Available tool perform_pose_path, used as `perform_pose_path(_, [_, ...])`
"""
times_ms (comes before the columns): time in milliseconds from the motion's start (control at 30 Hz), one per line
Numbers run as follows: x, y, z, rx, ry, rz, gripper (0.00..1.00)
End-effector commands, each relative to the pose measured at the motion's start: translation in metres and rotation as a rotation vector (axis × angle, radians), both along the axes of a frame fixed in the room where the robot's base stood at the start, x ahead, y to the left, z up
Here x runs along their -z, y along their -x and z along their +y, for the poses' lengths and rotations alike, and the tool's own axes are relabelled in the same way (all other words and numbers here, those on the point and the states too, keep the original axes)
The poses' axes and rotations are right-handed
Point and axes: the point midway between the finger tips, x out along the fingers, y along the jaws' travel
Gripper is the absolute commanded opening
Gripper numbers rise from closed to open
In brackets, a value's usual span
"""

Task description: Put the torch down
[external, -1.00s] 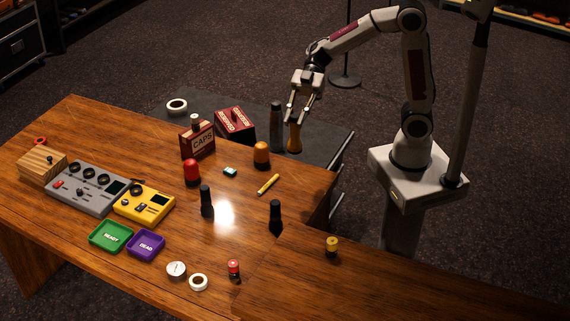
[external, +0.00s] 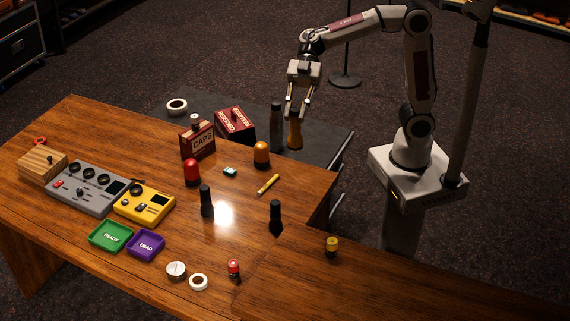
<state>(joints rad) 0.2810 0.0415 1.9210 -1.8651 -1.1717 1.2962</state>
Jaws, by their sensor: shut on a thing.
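My gripper (external: 295,114) is shut on an amber-brown torch (external: 295,134), gripping its upper part from above. The torch is upright, with its wider end down, over the dark grey side surface beyond the wooden desk. I cannot tell whether its bottom touches that surface. A dark grey torch-shaped object (external: 276,126) stands just left of it, close beside. Two black torch-shaped objects, one near the middle (external: 206,202) and one further right (external: 276,217), stand on the desk.
The wooden desk (external: 330,185) holds an amber lamp (external: 261,155), a red lamp (external: 191,172), a yellow marker (external: 268,184) and a CAPS box (external: 198,140). A red box (external: 235,124) and a white roll (external: 177,106) sit on the dark side surface (external: 330,140).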

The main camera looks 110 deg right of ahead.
Motion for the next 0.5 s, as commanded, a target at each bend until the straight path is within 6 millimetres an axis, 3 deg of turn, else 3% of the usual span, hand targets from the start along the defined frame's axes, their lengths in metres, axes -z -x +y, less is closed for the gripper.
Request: perform_pose_path(500, [0.000, -0.012, 0.111, -0.139, 0.009, 0.001, 0.00])
